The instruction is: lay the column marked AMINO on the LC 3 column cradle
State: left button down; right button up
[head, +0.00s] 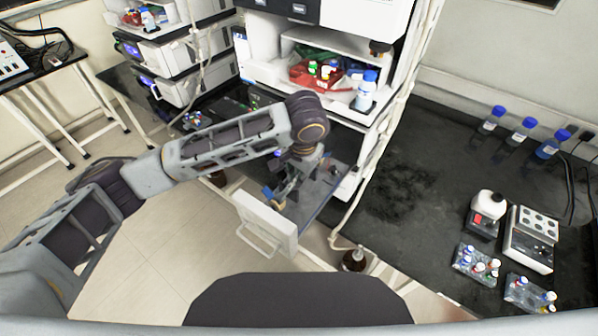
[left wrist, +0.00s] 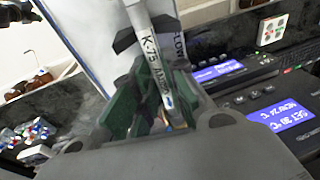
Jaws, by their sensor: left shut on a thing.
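A slim pale column (left wrist: 150,58) with dark lettering, which seems to read K-75 AMINO, runs through the middle of the left wrist view. My left gripper (left wrist: 150,112), with green finger pads, is shut on it. In the head view my left gripper (head: 287,185) is over a pulled-out drawer (head: 268,226) with a white front, below the central instrument stack (head: 330,60). The column is too small to make out there. I cannot pick out the LC 3 cradle for certain. My right gripper is not in view.
A dark bench (head: 400,190) on the right holds blue-capped bottles (head: 521,131), vial racks (head: 477,264) and a white block with wells (head: 531,240). A brown bottle (head: 354,259) stands on the floor by the drawer. Dark modules with lit blue displays (left wrist: 280,116) stand close on the right in the wrist view.

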pick_arm(q)
jog(key=shift+f, duration=0.15)
jog(key=c, duration=1.4)
grip_release()
jog(key=shift+o, duration=0.2)
notch_tip(320, 180, up, 12)
jog(key=s, duration=0.2)
jog(key=shift+s+d+f, duration=0.15)
jog(key=shift+d+f, duration=0.05)
jog(key=shift+d, duration=0.1)
